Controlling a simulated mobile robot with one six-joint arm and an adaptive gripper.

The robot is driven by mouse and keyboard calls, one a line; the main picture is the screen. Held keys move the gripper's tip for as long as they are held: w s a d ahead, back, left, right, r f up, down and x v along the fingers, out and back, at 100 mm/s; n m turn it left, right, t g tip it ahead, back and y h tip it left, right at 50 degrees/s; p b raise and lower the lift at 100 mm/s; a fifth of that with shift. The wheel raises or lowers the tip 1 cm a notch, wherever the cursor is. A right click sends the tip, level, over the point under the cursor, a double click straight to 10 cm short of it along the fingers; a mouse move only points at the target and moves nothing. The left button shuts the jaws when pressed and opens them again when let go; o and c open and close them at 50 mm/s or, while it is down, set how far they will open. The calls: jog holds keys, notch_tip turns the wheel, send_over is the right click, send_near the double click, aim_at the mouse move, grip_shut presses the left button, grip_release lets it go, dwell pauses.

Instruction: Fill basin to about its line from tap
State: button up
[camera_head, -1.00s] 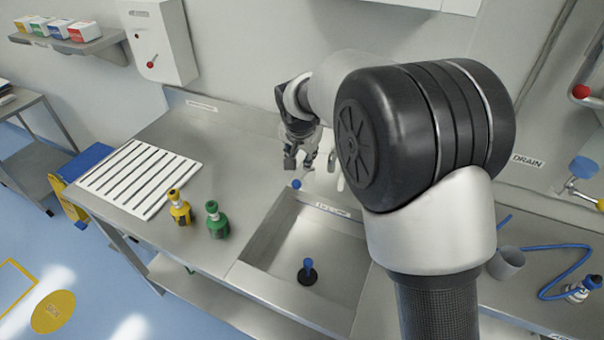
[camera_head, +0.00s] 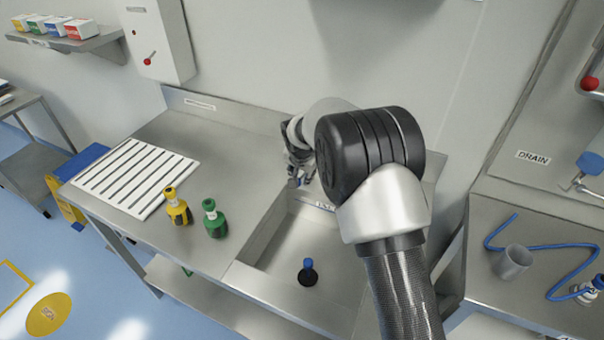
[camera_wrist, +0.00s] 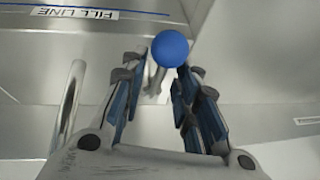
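The steel basin (camera_head: 335,252) is sunk in the counter. In it stands a black plug with a blue handle (camera_head: 308,272); whether it seals the drain I cannot tell. The wrist view shows the FILL LINE label (camera_wrist: 72,14) with a blue line at upper left. My gripper (camera_wrist: 160,70) is open at the basin's back edge, and it also shows in the head view (camera_head: 300,176). The tap's blue ball knob (camera_wrist: 170,48) appears between the fingertips, on a short grey lever. Contact is not clear. A grey tube (camera_wrist: 68,108), seemingly the spout, stands left of the fingers. No water is visible.
Yellow (camera_head: 178,207) and green (camera_head: 214,220) bottles stand left of the basin, near a slotted white rack (camera_head: 135,178). On the right bench are a grey cup (camera_head: 513,262) and a blue hose (camera_head: 545,246). The wall rises close behind my gripper.

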jog(key=shift+c, duration=0.3)
grip_shut()
jog(key=shift+f, duration=0.1)
